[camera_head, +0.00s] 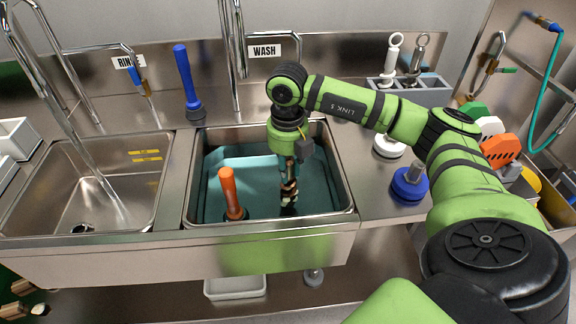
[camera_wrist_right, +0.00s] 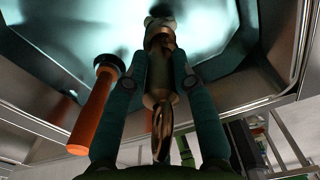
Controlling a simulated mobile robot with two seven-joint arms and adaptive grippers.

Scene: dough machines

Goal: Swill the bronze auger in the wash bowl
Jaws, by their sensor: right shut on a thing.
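My right gripper (camera_head: 292,168) points down over the wash bowl (camera_head: 345,212), the steel sink below the WASH sign, with teal water in it. It is shut on the bronze auger (camera_head: 289,188), which hangs roughly upright with its lower end at or near the water; I cannot tell how deep it is. In the right wrist view the auger (camera_wrist_right: 160,90) sits between the two teal-padded fingers (camera_wrist_right: 160,82), its ring-like end towards the camera and its far end towards the water. My left gripper is not in view.
An orange-handled tool (camera_head: 231,190) stands in the bowl, left of the auger. The rinse sink (camera_head: 130,180), with running water, lies to the left. A blue-handled tool (camera_head: 187,80) stands behind. A grey holder (camera_head: 430,95) with ring-topped pieces and a blue-and-white part (camera_head: 410,184) are to the right.

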